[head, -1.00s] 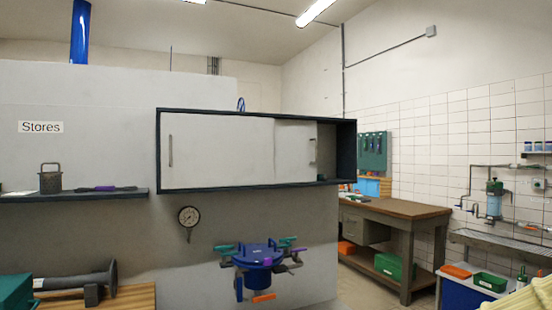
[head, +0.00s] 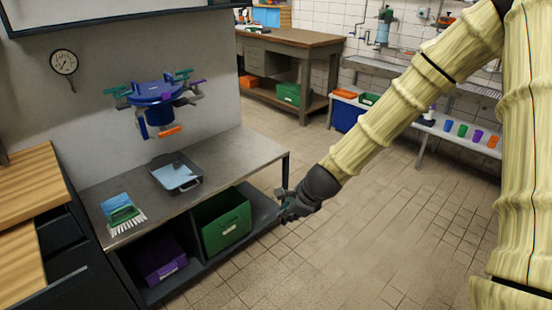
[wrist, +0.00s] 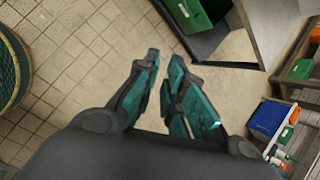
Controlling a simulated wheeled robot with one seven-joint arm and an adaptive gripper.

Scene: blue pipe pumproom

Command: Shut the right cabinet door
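The wall cabinet (head: 130,17) shows only as a strip of its dark lower edge and a little pale front at the top left of the head view. Its right door, handle and opening are outside the picture now. My gripper (head: 283,207) hangs low in front of the metal bench, at the end of my arm, well below and to the right of the cabinet. In the wrist view my gripper (wrist: 165,57) points over the tiled floor, its green-sided fingers a little apart with nothing between them.
The metal bench (head: 235,158) holds a grey tray (head: 158,170) and a brush (head: 125,216); green (head: 222,224) and purple (head: 160,258) bins sit below. A blue flanged fitting (head: 155,93) juts from the wall above. Tiled floor (head: 370,220) is clear at right.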

